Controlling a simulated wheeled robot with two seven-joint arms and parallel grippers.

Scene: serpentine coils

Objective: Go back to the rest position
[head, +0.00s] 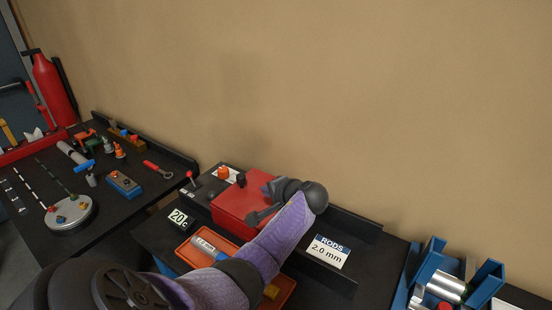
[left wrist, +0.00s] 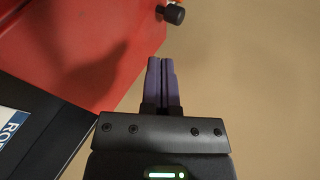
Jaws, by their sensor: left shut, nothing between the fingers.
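My left arm reaches in from the bottom of the head view in purple and black. Its wrist is bent over the red box (head: 240,206) of a bench machine. My left gripper (head: 268,188) is by the back right part of that box, partly hidden by my own arm. In the left wrist view the two purple fingers of my left gripper (left wrist: 162,68) lie together, shut and empty. The red box (left wrist: 70,45) fills the upper left there, with a black knob (left wrist: 174,14) beyond the fingertips. My right gripper is not in view.
An orange tray (head: 286,290) lies under my forearm. A sign reading "RODS 2.0 mm" (head: 329,251) is right of it. A blue fixture with metal cylinders (head: 447,288) stands far right. A table with tools and a round dish (head: 72,222) is at left. The wall behind is bare.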

